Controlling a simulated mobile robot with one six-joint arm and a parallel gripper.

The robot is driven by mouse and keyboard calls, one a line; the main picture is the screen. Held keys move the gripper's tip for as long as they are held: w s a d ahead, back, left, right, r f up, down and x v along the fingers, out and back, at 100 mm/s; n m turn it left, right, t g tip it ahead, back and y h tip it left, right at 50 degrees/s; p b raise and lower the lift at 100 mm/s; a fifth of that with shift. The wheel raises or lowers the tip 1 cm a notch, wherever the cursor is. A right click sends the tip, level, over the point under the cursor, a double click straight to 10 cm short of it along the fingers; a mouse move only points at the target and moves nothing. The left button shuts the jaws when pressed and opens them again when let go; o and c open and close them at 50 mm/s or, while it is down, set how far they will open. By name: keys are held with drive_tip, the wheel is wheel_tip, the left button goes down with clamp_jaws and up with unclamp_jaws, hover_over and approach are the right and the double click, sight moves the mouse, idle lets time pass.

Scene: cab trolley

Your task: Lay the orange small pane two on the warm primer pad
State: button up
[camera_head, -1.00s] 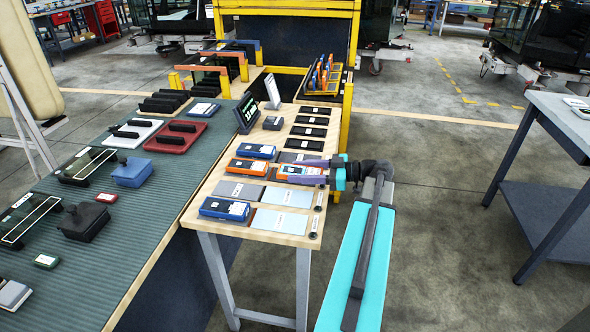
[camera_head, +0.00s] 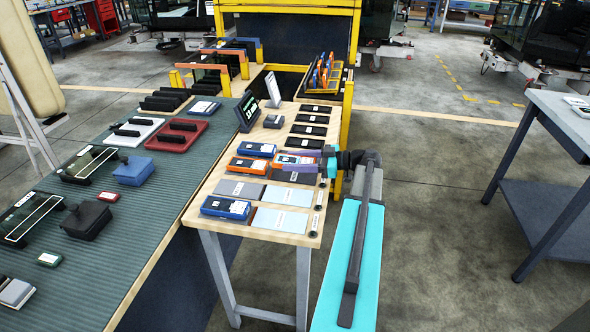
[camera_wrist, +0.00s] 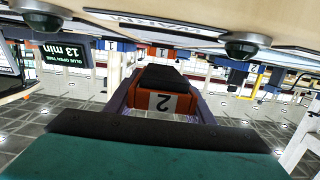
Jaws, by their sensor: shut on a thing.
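My gripper (camera_head: 302,165) reaches in from the right over the wooden table. It is shut on an orange block marked 2 (camera_wrist: 165,103), which has a black part on it in the wrist view. In the head view this orange piece (camera_head: 289,158) shows at the fingertips; its height over the table is hard to judge. Flat pads lie on the table: a grey one (camera_head: 240,190) and light blue ones (camera_head: 290,197) (camera_head: 279,220).
Another orange block (camera_head: 248,165) and blue blocks (camera_head: 225,207) (camera_head: 256,149) stand on the wooden table (camera_head: 205,190). Several black pads (camera_head: 310,131) line its far part. A display (camera_head: 247,112) stands at the left edge. A yellow frame (camera_head: 347,140) rises behind my gripper.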

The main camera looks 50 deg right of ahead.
sight(295, 175)
drive_tip(key=shift+f+p, duration=0.35)
drive_tip(key=shift+f, duration=1.3)
drive_tip(key=shift+f, duration=0.15)
drive_tip(key=o, duration=1.3)
drive_tip(key=shift+d, duration=0.1)
drive_tip(key=b+v, duration=0.2)
drive_tip(key=v, duration=0.8)
drive_tip(key=shift+s+d, duration=0.2)
drive_tip(key=shift+s, duration=0.15)
drive_tip(key=shift+s+d+r, duration=0.25)
drive_tip(key=shift+s, duration=0.25)
